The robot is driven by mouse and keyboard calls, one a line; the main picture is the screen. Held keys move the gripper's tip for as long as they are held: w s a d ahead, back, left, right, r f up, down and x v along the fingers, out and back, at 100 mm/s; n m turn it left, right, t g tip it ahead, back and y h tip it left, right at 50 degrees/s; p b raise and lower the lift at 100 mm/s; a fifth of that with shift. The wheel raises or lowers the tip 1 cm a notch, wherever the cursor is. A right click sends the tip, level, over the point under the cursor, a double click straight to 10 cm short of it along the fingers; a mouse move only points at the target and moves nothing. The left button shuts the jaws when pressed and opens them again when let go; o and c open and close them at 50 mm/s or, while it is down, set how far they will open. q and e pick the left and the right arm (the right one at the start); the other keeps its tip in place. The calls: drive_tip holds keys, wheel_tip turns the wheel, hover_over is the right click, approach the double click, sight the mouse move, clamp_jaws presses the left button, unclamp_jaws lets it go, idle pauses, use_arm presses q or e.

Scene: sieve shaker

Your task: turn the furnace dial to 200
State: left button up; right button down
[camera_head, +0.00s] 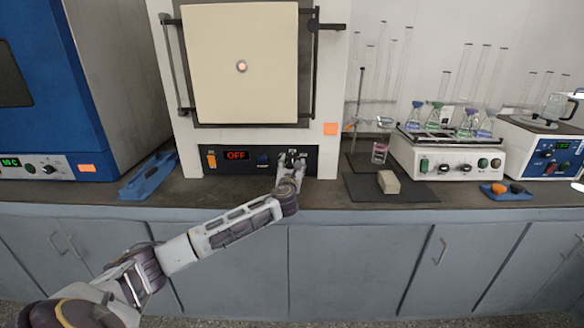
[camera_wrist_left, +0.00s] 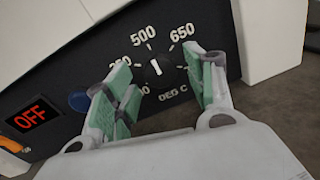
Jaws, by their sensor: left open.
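The furnace (camera_head: 170,60) stands on the bench with its cream door shut. Its dark control panel (camera_head: 220,168) has a red display (camera_wrist_left: 37,115) reading OFF. In the left wrist view the black dial (camera_wrist_left: 165,78) has a white mark pointing up, a little toward 500. The printed 500 and 650 are readable; the lower labels on the left are partly hidden by a finger. My left gripper (camera_head: 292,158) is open at the panel, with its green-padded fingers (camera_wrist_left: 158,70) on either side of the dial. Contact with the dial cannot be told. My right gripper is not in view.
A blue button (camera_wrist_left: 80,101) sits left of the dial, close to a finger. A blue tray (camera_head: 150,177) lies left of the furnace. On the right are a dark mat (camera_head: 410,190) with a beige block (camera_head: 389,182), and a shaker (camera_head: 445,160) with several flasks.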

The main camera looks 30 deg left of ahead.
use_arm(q)
drive_tip(key=shift+w+a, duration=0.1)
drive_tip(key=shift+w, duration=0.1)
drive_tip(key=c, duration=1.1)
drive_tip(key=shift+o, duration=0.2)
